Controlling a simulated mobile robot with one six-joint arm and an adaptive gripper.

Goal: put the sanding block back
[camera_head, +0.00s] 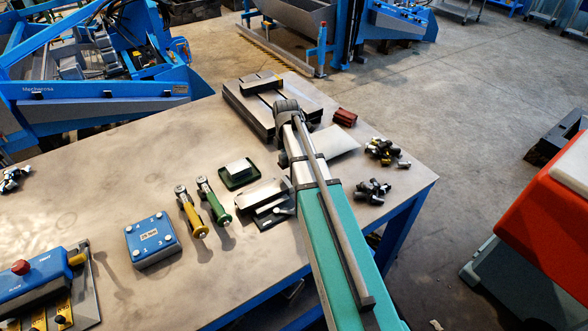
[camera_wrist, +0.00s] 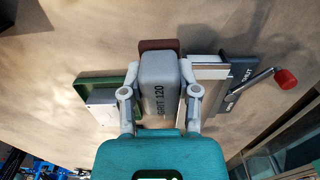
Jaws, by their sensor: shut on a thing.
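My gripper (camera_wrist: 158,72) is shut on the sanding block (camera_wrist: 159,92) in the wrist view, one finger on each long side. The block is grey with rounded edges and reads "GRIT 120". A reddish-brown edge (camera_wrist: 158,44) shows just past its far end; I cannot tell whether it belongs to the block. A green tray (camera_wrist: 88,80) with a pale metal block in it lies to the left of the held block. In the head view the green tray (camera_head: 226,185) is left of my arm, which hides the gripper and the sanding block.
A metal fixture (camera_wrist: 206,72) and a red-knobbed lever (camera_wrist: 286,78) lie close right of the held block. Yellow and green handled tools (camera_head: 190,212), a blue box (camera_head: 152,240) and a slotted plate (camera_head: 245,108) stand on the table. Dark fittings (camera_head: 373,190) lie near the right edge.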

